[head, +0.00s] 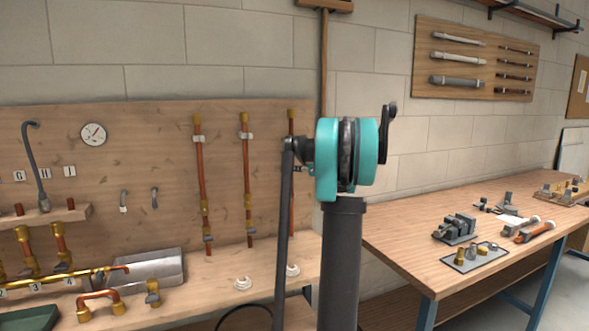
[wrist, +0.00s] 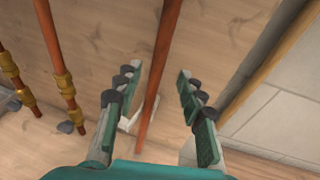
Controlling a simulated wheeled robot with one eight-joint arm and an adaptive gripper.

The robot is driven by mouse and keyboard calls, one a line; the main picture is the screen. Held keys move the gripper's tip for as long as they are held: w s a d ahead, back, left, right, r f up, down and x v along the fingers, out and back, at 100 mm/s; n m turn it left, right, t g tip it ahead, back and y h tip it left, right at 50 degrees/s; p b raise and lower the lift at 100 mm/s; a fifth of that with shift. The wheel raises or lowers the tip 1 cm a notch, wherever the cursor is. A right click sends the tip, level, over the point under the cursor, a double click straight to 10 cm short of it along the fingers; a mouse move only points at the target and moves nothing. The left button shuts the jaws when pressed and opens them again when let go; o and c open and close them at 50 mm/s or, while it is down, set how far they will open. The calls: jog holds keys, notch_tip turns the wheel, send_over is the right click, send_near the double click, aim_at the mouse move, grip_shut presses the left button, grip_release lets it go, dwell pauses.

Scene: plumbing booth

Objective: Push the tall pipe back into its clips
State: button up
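Several tall copper pipes stand on the wooden board: a left one (head: 201,165), a middle one (head: 246,165) and a right one (head: 292,205) partly hidden behind my arm. White clips (head: 245,135) show on the left and middle pipes; the right pipe's clips are hidden in the head view. My gripper (wrist: 159,76) is open in the wrist view, with a bare copper pipe (wrist: 154,85) between its fingers and visible gaps on both sides. A white piece (wrist: 133,115) shows beside this pipe, partly covered by the left finger. I cannot tell whether the pipe sits in its clips.
Two pipes with brass fittings (wrist: 62,82) stand left of my gripper. A wooden post (wrist: 275,55) and block wall are on its right. A bench (head: 225,285) with white round bases lies below the board. A worktable (head: 400,240) with tools stands right.

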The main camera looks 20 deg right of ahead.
jog(key=shift+v, duration=1.95)
jog(key=s+a+f+n+g+y, duration=0.1)
jog(key=s+a+f+n+g, duration=0.3)
jog(key=s+a+f+n, duration=0.75)
jog(key=s+a+f+n+g, duration=0.3)
jog(key=s+a+f+n, duration=0.45)
jog(key=a, duration=0.65)
jog(key=s+f+n+g+h, duration=0.1)
jog(key=s+f+n, duration=0.3)
jog(key=s, duration=0.4)
jog(key=s+a+f+n+g+h, duration=0.1)
jog(key=s+f+n+g+h, duration=0.1)
jog(key=s+f+n, duration=0.3)
jog(key=s+a+f+n+g+h, duration=0.1)
jog(key=s+f+n, duration=0.4)
jog(key=s, duration=0.7)
jog(key=shift+s+f+h, duration=0.3)
jog(key=shift+f, duration=0.25)
